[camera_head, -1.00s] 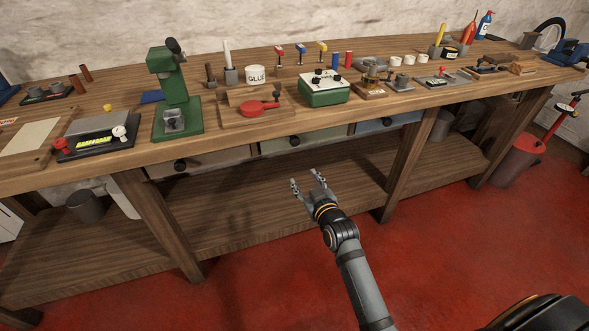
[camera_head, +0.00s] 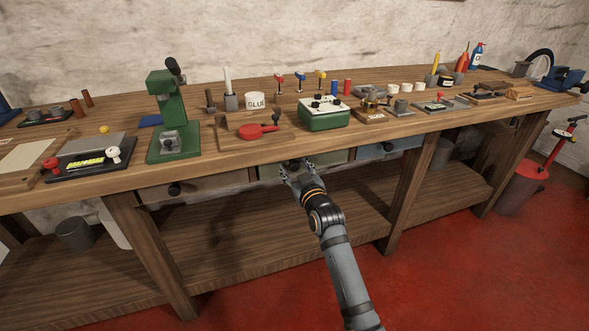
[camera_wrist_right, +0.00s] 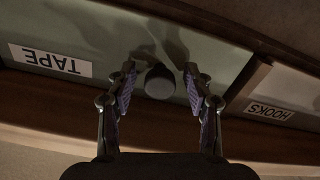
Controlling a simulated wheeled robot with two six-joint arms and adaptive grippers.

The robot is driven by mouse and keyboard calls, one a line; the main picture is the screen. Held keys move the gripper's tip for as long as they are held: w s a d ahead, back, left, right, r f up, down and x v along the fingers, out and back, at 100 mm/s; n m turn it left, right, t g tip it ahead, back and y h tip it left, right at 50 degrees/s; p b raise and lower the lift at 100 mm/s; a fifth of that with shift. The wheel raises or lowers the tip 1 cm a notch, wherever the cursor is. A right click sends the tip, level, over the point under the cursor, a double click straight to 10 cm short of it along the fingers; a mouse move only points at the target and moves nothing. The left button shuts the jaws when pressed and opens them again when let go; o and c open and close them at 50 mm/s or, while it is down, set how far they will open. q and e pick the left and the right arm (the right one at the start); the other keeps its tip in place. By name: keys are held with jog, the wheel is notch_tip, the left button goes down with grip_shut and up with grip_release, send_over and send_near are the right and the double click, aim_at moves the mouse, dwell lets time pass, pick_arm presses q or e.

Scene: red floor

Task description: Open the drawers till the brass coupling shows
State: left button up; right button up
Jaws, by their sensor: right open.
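Three drawers sit under the bench top: a beige one (camera_head: 212,185) at left, a green one (camera_head: 335,157) in the middle and a blue one (camera_head: 402,146) at right. All look shut, hiding their insides. My right gripper (camera_head: 296,169) is open at the green drawer. In the right wrist view its fingers (camera_wrist_right: 159,72) stand either side of the dark round knob (camera_wrist_right: 160,84), with gaps. The green front bears an upside-down TAPE label (camera_wrist_right: 50,61); the neighbouring front has a HOOKS label (camera_wrist_right: 270,110). I see no brass coupling. My left gripper is out of view.
The wooden bench top (camera_head: 215,158) overhangs the drawers and carries a green press (camera_head: 172,120), a green box (camera_head: 323,113) and several small tools. A lower shelf (camera_head: 250,240) lies below, mostly bare. A bench leg (camera_head: 405,190) stands right of my arm.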

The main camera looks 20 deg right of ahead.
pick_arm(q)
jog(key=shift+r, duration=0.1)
pick_arm(e)
jog(key=shift+w, duration=0.1)
grip_shut()
dwell(0.4)
